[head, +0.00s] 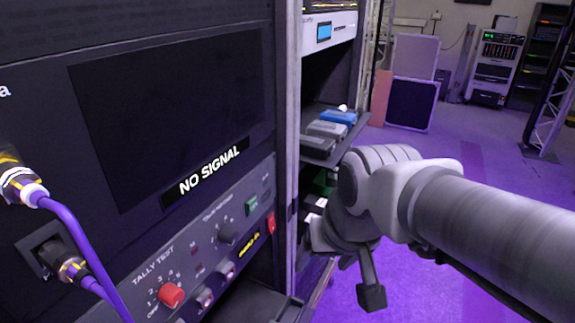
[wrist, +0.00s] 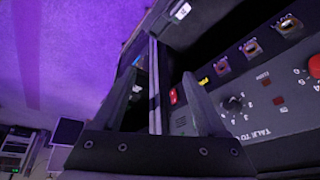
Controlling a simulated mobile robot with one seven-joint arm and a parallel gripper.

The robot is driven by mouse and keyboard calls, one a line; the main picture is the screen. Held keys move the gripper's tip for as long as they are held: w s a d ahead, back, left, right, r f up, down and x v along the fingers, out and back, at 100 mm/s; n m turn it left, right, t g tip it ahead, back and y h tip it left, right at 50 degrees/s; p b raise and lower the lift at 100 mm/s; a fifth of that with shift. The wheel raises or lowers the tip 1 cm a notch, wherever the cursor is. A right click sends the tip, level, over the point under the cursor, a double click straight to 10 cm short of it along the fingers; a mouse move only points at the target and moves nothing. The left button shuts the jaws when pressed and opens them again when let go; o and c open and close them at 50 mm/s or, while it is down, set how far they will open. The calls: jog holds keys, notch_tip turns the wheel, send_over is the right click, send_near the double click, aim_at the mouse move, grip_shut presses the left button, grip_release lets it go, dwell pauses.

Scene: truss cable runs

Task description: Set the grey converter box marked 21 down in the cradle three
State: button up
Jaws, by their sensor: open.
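My gripper (wrist: 162,80) is open and empty in the wrist view, its two dark fingers apart in front of the rack. In the head view, my arm hides much of the space below the shelf. Two grey boxes, one darker (head: 317,147) and one lighter (head: 327,129), lie side by side on the rack shelf (head: 345,141). I cannot read a number on either, so I cannot tell which is marked 21. I cannot make out cradle three. In the wrist view, a dark piece with a white label (wrist: 182,11) shows beyond the fingers.
A blue box (head: 338,117) lies behind the grey ones. The rack's NO SIGNAL monitor (head: 170,110) and tally panel (head: 190,270) stand at left, with purple cables (head: 75,235) in front. A green item (head: 322,181) shows below the shelf.

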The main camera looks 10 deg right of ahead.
jog(key=s+d+r+n+t, duration=0.1)
jog(key=s+r, duration=0.1)
jog(key=s, duration=0.3)
jog(key=shift+d+r+h, duration=0.3)
jog(key=shift+d, duration=0.1)
jog(key=shift+s, duration=0.1)
notch_tip(320, 180, up, 4)
jog(key=p, duration=0.3)
jog(key=shift+f+p, duration=0.1)
jog(key=shift+p, duration=0.3)
dwell(0.9)
